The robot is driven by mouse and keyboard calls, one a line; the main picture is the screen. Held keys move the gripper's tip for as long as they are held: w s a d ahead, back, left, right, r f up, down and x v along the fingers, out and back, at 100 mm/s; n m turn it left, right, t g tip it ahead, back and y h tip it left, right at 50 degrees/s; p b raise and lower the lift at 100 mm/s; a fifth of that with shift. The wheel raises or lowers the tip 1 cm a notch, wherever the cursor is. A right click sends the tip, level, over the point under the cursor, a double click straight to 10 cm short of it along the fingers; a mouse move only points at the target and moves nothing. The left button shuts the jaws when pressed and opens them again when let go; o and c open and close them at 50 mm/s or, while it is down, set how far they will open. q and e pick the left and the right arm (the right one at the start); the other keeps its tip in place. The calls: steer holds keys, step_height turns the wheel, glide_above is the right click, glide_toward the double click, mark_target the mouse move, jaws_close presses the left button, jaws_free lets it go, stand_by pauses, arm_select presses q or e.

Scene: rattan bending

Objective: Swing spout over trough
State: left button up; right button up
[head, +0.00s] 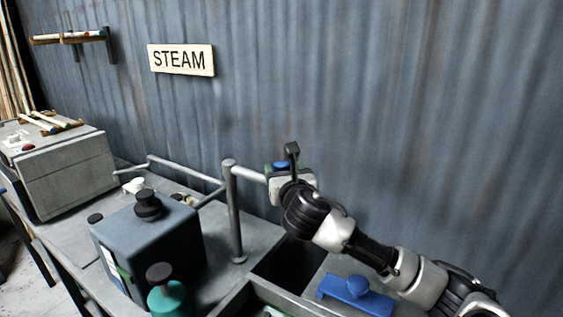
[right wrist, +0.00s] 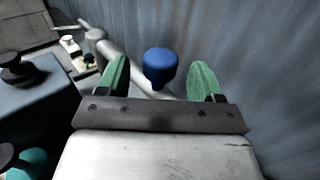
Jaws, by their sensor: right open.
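The spout (head: 249,173) is a grey pipe running right from the top of an upright post (head: 234,215). A blue knob (right wrist: 160,64) stands on the spout's outer part. My right gripper (right wrist: 161,76) is open, its green-padded fingers on either side of the knob with gaps showing. In the head view, this gripper hides most of the spout's end. A dark rectangular opening (head: 287,266) with grey walls, likely the trough, lies in the bench below the spout and my right forearm. My left gripper is not in view.
A blue-grey box (head: 150,248) with a black knob stands left of the post, and a teal container (head: 168,300) is in front. A blue-knobbed blue piece (head: 356,293) lies at right. The corrugated wall (head: 400,110) rises close behind the spout.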

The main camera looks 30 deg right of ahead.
mark_target(281, 163)
steer(key=shift+x, duration=1.25)
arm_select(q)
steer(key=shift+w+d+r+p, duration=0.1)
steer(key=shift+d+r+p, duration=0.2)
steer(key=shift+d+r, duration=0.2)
arm_select(e)
steer(key=shift+w+d, duration=0.1)
steer(key=shift+w, duration=0.25)
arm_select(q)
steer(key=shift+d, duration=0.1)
arm_select(e)
steer(key=shift+d, duration=0.1)
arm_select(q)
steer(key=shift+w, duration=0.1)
arm_select(e)
steer(key=shift+c, duration=0.5)
jaws_close()
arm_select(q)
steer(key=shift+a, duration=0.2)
arm_select(e)
steer(key=shift+w, duration=0.1)
